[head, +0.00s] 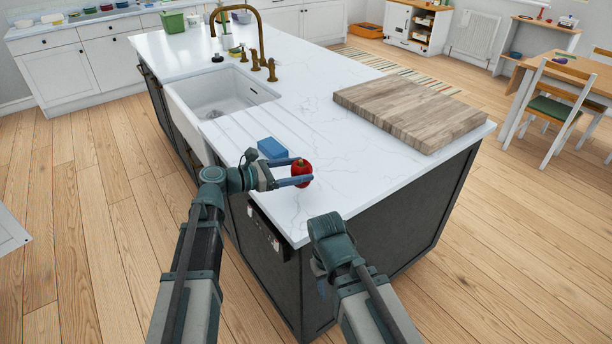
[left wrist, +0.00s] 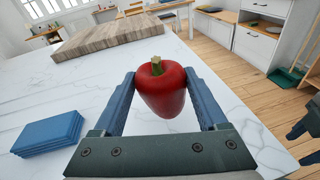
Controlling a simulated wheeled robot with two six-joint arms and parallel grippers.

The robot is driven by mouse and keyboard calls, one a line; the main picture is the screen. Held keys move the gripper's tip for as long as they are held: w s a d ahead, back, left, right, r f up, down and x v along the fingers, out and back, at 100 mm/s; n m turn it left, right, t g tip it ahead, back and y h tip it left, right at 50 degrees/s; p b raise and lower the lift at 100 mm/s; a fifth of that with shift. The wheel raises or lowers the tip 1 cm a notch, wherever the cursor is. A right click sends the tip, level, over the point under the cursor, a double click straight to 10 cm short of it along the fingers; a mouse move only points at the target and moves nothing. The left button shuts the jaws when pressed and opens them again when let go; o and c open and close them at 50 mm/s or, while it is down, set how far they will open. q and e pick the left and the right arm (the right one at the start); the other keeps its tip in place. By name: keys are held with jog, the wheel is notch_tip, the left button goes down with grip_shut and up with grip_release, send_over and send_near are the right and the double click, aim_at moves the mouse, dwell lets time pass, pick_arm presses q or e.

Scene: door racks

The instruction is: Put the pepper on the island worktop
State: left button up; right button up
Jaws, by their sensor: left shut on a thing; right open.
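The red pepper (head: 301,171) with a green stem is between the fingers of my left gripper (head: 296,174), above the near end of the white marble island worktop (head: 345,174). In the left wrist view the pepper (left wrist: 163,90) sits upright between both blue fingers, which touch its sides. I cannot tell how far its underside is from the worktop. My right gripper (head: 322,288) is low beside the island's near side, below the worktop; its fingers are mostly hidden behind my arm.
A large wooden board (head: 410,112) covers the right part. A white sink (head: 222,95) with a brass tap (head: 262,40) is farther left. The marble between sink and board is clear.

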aim_at(304, 164)
pick_arm(q)
jog(key=shift+w+d+f, duration=0.1)
jog(key=shift+w+d, duration=0.6)
jog(key=shift+w, duration=0.35)
jog(key=shift+w+d, duration=0.2)
jog(key=shift+w, duration=0.15)
jog(key=f+b, duration=0.4)
jog(key=shift+w+d, duration=0.2)
jog(key=shift+r, duration=0.2)
jog(key=o, duration=1.3)
jog(key=shift+c, duration=0.2)
